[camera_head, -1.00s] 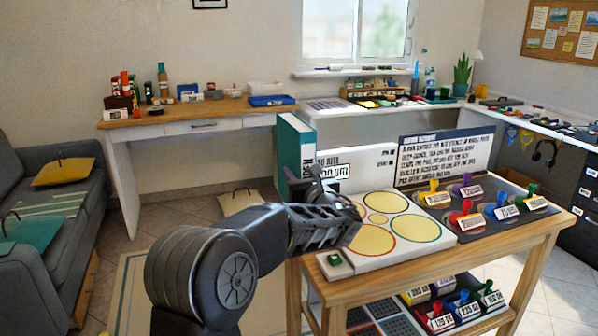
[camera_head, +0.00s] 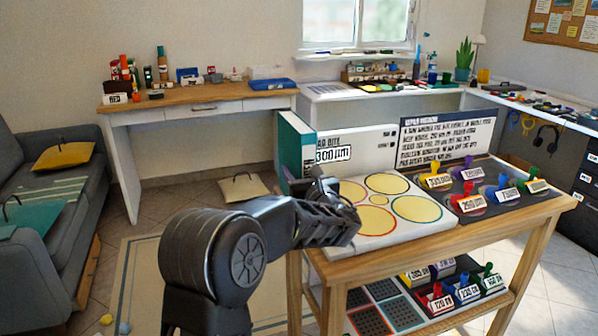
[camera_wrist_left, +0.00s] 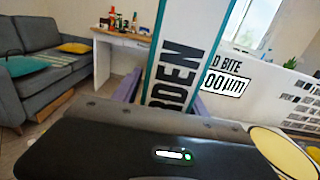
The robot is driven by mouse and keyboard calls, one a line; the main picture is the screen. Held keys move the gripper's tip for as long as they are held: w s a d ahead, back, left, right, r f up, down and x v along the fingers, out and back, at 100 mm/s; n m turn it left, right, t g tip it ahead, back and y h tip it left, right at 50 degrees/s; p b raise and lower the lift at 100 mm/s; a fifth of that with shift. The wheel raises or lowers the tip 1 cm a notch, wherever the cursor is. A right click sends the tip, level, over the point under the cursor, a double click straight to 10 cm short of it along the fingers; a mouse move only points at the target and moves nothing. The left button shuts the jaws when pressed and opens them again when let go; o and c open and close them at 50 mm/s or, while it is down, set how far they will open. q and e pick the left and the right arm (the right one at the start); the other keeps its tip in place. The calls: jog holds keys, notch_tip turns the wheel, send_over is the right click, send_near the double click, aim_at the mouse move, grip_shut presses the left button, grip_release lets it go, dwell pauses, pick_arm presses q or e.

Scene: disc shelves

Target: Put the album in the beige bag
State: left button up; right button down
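The album (camera_head: 292,150) is a tall teal and white binder. It stands upright at the left end of the wooden table, beside a white panel. Its white spine with dark letters fills the middle of the left wrist view (camera_wrist_left: 185,55). My left gripper (camera_head: 318,183) is in front of its lower part. In the left wrist view, the fingers lie on either side of the spine and look open; any contact is hard to see. The beige bag (camera_head: 243,188) with a dark handle lies on the floor behind the arm. My right gripper is not in view.
The wooden table (camera_head: 440,240) carries a white board with yellow circles (camera_head: 388,210) and colourful labelled pegs. A yellow bag (camera_head: 64,156) and a teal bag (camera_head: 32,222) lie on the grey sofa (camera_head: 75,240). Floor is free around the beige bag.

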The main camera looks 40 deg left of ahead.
pick_arm(q)
jog(key=shift+o, duration=0.6)
jog(key=v, duration=1.2)
jog(key=shift+p, duration=0.35)
